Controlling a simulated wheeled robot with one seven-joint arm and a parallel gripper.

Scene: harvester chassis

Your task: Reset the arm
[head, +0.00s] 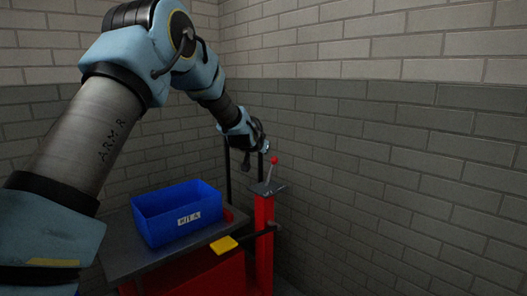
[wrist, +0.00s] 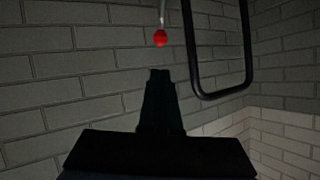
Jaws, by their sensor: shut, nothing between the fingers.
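My arm reaches from the left across the head view, bent at the elbow. My gripper (head: 266,147) hangs at its end, just above and left of a lever with a red knob (head: 274,160). In the wrist view my gripper (wrist: 159,75) shows dark, with its fingers together and nothing visible between them. The red knob also shows in the wrist view (wrist: 160,38), beyond the fingertips and apart from them in the picture. The exact gap between gripper and knob is hard to judge.
The lever stands on a red post (head: 264,240). A blue bin (head: 155,234) with a label sits on a grey deck (head: 125,262) to the left. A yellow pedal-like pad (head: 224,245) juts out in front. A black frame (wrist: 247,45) is close by. Brick walls (head: 400,130) close off the back and right.

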